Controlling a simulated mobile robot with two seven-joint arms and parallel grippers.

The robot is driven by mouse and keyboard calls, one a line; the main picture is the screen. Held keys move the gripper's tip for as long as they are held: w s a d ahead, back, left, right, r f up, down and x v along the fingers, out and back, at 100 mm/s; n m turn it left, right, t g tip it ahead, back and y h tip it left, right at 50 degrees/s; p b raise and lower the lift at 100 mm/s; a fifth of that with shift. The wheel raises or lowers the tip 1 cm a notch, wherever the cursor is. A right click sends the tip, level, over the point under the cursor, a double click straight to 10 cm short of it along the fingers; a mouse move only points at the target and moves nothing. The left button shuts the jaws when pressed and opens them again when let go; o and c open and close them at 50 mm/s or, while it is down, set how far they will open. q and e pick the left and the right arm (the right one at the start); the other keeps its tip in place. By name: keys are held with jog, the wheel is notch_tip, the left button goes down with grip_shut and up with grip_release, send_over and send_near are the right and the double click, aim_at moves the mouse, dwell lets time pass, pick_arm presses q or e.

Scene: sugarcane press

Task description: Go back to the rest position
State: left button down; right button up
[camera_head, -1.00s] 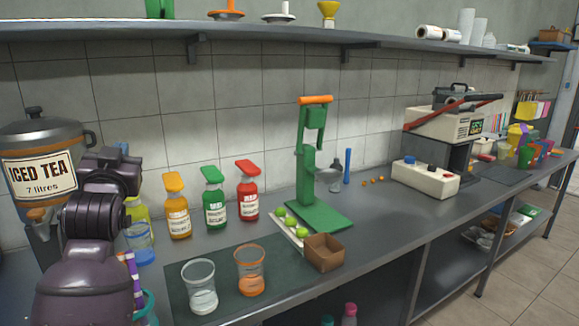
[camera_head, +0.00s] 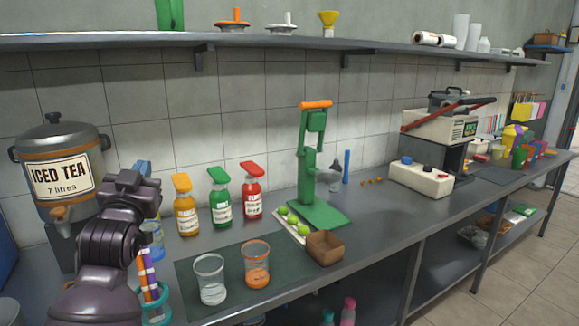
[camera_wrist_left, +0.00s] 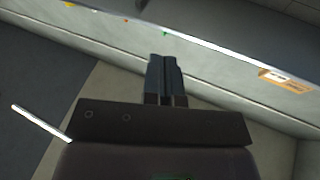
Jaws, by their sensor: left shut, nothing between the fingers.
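My left arm rises at the lower left of the head view, in front of the iced tea dispenser (camera_head: 62,185) and the counter's left end. Its fingers cannot be made out there. In the left wrist view my left gripper (camera_wrist_left: 166,62) is shut, its two dark fingers side by side with nothing between them. It points at a pale wall and touches nothing that I can see. My right gripper is not in view.
On the counter (camera_head: 375,215) stand syrup bottles (camera_head: 221,203), a clear cup (camera_head: 210,280), an orange-tinted cup (camera_head: 257,265), a green press (camera_head: 312,170), a brown box (camera_head: 325,248) and a sealing machine (camera_head: 440,135). A shelf (camera_head: 270,38) runs above. Striped straws (camera_head: 150,275) stand close beside my left arm.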

pick_arm(q)
jog(key=s+d+f+m+g+h, duration=0.15)
jog(key=s+f, duration=0.45)
jog(key=f, duration=0.8)
jog(key=s+d+f+n+g+h, duration=0.1)
jog(key=s+f+g, duration=0.3)
jog(key=f, duration=1)
jog(key=s+f+g, duration=0.2)
jog(key=s+f, duration=0.7)
jog(key=s, duration=0.3)
jog(key=s+a+f+g, duration=0.1)
jog(key=s+f+g, duration=0.2)
jog(key=s+f, duration=0.7)
jog(key=s, duration=0.3)
jog(key=shift+a+y, duration=0.3)
jog(key=shift+y, duration=0.05)
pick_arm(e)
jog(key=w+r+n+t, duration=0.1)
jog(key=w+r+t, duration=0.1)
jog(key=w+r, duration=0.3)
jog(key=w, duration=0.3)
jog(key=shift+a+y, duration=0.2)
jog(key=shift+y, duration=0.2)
